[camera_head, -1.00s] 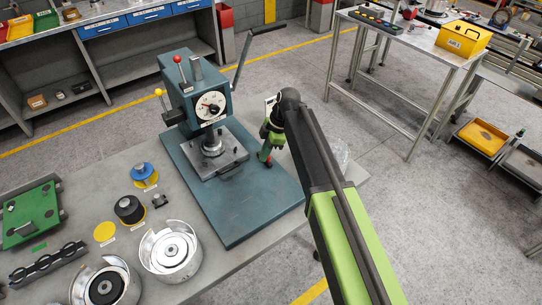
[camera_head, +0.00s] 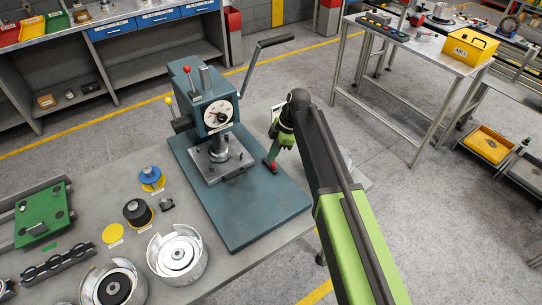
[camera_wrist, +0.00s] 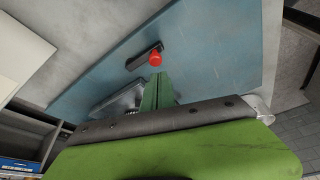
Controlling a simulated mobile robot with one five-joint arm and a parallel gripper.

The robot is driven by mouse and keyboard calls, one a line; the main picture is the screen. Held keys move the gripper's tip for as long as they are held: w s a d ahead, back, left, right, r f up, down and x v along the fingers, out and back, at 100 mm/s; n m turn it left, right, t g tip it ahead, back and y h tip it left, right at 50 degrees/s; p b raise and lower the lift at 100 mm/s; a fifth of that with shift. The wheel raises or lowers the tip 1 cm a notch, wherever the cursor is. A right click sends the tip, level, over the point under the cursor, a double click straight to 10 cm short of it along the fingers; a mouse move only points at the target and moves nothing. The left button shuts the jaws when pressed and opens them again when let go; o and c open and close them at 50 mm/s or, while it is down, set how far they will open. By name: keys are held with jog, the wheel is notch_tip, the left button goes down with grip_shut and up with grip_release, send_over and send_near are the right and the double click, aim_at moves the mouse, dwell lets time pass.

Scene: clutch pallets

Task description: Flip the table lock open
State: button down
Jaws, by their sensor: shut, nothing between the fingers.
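The table lock looks to be a short black lever (camera_wrist: 143,57) with a red knob (camera_wrist: 156,58) on the blue-green base plate of the press. In the head view the red knob (camera_head: 274,168) shows at the plate's right side. My gripper (camera_wrist: 158,76) is shut and empty, its green fingers pointing at the knob. The fingertips are right by the knob; I cannot tell whether they touch it. In the head view my gripper (camera_head: 276,157) is just above the knob and partly hides the lever. The press (camera_head: 204,108) stands upright on its base plate (camera_head: 240,215).
A long grey press handle (camera_head: 262,55) rises behind, left of my arm. Metal cups (camera_head: 177,254), a black-topped part (camera_head: 137,212), a blue knob part (camera_head: 151,176) and a green fixture (camera_head: 42,215) lie on the left of the table.

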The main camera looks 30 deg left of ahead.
jog(key=p+v, duration=0.4)
jog(key=v, duration=0.2)
jog(key=shift+w+r+p, duration=0.2)
jog(key=shift+r+p, duration=0.15)
jog(key=shift+p, duration=0.05)
jog(key=shift+a, duration=0.1)
